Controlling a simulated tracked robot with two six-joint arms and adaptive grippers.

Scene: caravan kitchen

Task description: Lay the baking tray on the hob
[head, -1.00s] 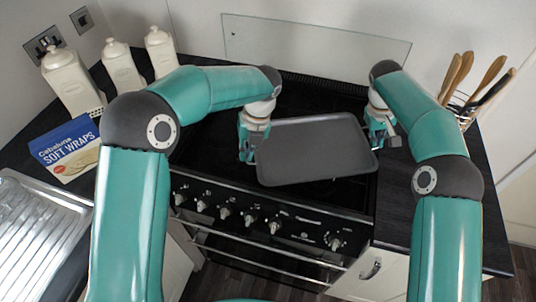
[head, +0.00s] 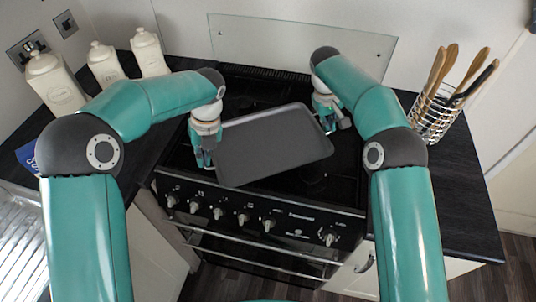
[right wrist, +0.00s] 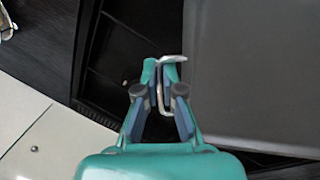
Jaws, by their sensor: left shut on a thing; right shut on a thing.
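The baking tray (head: 272,146) is a dark grey rectangle with a low rim, tilted in the head view over the black hob (head: 255,95). My left gripper (head: 207,158) is shut on its left edge. My right gripper (head: 329,124) is shut on its upper right edge. In the right wrist view the fingers of my right gripper (right wrist: 165,85) close around a metal loop at the side of the tray (right wrist: 255,70). I cannot tell whether the tray touches the hob or hangs just above it.
A glass splashback (head: 300,42) stands behind the hob. White canisters (head: 105,64) are at the left, and a wire utensil holder (head: 436,113) is at the right. Oven knobs (head: 243,219) line the cooker front. The right worktop (head: 455,190) is mostly clear.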

